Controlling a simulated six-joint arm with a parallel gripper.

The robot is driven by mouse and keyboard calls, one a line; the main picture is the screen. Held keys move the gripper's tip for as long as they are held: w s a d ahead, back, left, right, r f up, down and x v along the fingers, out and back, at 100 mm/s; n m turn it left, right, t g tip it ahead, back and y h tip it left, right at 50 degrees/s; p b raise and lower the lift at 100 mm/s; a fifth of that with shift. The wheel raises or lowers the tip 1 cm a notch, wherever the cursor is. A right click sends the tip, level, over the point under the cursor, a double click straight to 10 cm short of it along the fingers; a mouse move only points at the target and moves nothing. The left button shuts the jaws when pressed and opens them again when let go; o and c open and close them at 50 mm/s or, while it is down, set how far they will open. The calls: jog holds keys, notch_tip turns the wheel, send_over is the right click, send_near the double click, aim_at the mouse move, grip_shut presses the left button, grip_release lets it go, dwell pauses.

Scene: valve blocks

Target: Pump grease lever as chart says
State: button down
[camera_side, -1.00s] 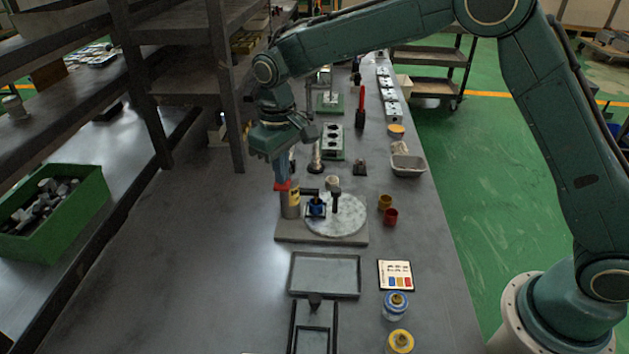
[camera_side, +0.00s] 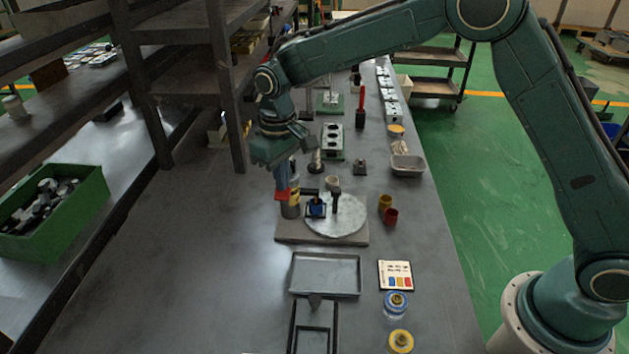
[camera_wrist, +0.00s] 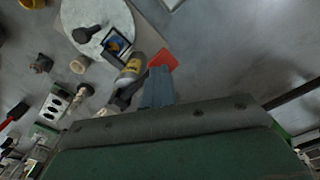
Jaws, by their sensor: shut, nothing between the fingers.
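My gripper (camera_side: 281,178) is shut, with its fingertips at the red lever (camera_side: 284,195) of the grease pump (camera_side: 291,208). The pump is a grey and tan cylinder on the left of a dark base plate. In the wrist view the fingers (camera_wrist: 158,85) reach down beside the red lever end (camera_wrist: 163,60) and the pump body (camera_wrist: 131,71). I cannot tell whether they touch it. A blue valve block in a dark frame (camera_side: 316,208) sits beside the pump, at the edge of the round grey turntable (camera_side: 345,222). The chart (camera_side: 396,275) stands at the right, with small dark symbols above blue, orange and red patches.
An empty grey tray (camera_side: 325,275) and a dark frame (camera_side: 314,330) lie in front of the base. The bench left of the pump is clear.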

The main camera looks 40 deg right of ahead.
jog(key=shift+r, duration=2.3)
notch_tip(320, 180, up, 6)
jog(key=shift+r, duration=0.25)
jog(key=shift+f, duration=0.15)
jog(key=shift+f, duration=3.1)
